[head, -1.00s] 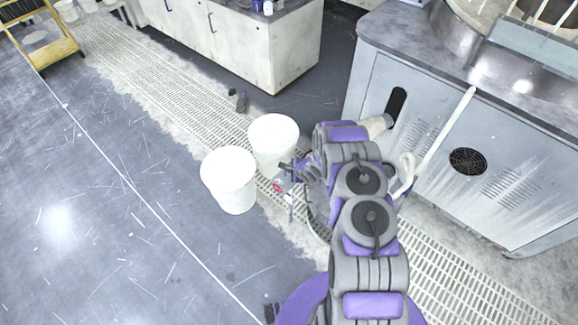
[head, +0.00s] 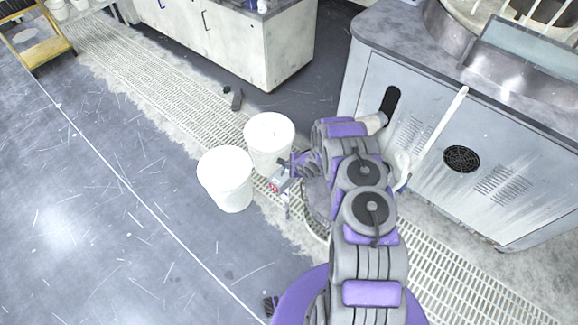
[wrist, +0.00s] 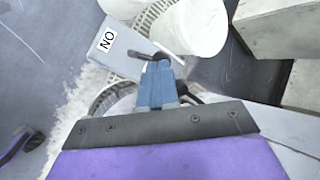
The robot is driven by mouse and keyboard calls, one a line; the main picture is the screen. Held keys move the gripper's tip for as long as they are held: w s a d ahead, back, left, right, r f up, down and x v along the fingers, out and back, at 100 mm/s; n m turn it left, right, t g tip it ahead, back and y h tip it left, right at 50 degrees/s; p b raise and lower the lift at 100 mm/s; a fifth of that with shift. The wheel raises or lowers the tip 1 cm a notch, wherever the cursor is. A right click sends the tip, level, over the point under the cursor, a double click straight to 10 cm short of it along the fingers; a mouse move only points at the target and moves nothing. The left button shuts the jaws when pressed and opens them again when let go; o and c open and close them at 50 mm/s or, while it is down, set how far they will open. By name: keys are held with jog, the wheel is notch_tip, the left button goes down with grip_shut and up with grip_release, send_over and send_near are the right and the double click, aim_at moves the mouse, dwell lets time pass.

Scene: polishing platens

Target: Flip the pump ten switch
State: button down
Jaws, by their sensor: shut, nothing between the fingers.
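A small grey switch box (head: 279,184) with a red mark stands on a thin post beside two white buckets in the head view. In the wrist view the grey box (wrist: 112,46) fills the upper left and bears a white label with tilted letters that read as NO or, turned round, ON. A short grey lever (wrist: 140,52) reaches from its side towards my fingertips. My gripper (wrist: 158,62) is shut and empty, its blue fingers right at the lever's end; I cannot tell if they touch. In the head view my gripper (head: 297,163) is just above and right of the box, partly hidden by my arm.
Two white buckets, one in front (head: 226,180) and one behind (head: 269,146), stand close by. A grey polishing cabinet (head: 425,130) stands to the right, a white cabinet (head: 240,48) at the back. Open floor (head: 90,230) lies to the left.

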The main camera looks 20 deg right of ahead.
jog(key=shift+d, duration=0.35)
jog(key=shift+s+r, duration=0.1)
jog(key=s+d+r+p, duration=0.3)
jog(key=s+d+r, duration=0.3)
jog(key=r, duration=0.2)
jog(key=shift+s+d+r, duration=0.25)
jog(key=shift+d+r, duration=0.05)
jog(key=shift+d, duration=0.1)
jog(key=shift+d, duration=0.3)
